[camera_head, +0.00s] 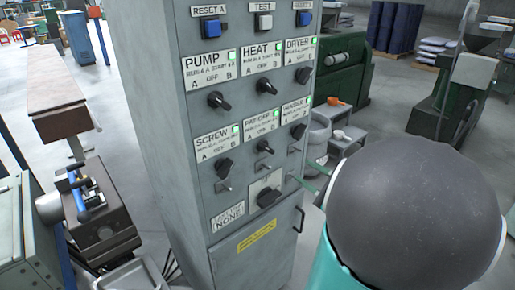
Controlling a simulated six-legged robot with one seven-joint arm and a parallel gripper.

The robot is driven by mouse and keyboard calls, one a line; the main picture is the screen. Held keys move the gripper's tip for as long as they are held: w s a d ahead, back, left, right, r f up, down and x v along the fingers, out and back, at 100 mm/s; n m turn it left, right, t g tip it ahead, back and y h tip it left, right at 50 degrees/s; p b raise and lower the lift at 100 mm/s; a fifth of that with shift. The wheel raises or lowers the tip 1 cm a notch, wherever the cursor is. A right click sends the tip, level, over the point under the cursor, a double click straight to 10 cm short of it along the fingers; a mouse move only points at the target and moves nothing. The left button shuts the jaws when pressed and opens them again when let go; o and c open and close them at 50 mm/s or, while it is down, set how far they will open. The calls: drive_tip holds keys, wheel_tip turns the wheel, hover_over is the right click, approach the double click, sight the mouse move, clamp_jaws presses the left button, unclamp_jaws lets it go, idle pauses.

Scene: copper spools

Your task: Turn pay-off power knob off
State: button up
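A tall grey control cabinet (160,150) stands in the middle of the view. The pay-off knob (265,147) is a black knob in the middle of the lower row, below its PAY-OFF label (261,124) with A, OFF and B marks. A green lamp is lit on the label. The knob's exact pointing direction is too small to tell. My gripper (301,171) shows as two thin green fingertips, apart and empty, at the cabinet's right edge, right of and below the knob. The rest of my gripper is hidden behind my large dark grey arm joint.
Other black knobs sit close by: PUMP (218,101), HEAT (267,87), DRYER (303,75), SCREW (224,165) and WASHER (298,131). A machine (100,215) stands left; a grey stool (347,138) stands behind, right.

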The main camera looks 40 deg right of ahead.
sight(270, 150)
drive_tip(key=w, duration=1.3)
drive_tip(key=shift+w+a, duration=0.2)
drive_tip(key=shift+a, duration=0.05)
drive_tip(key=shift+c, duration=0.3)
clamp_jaws()
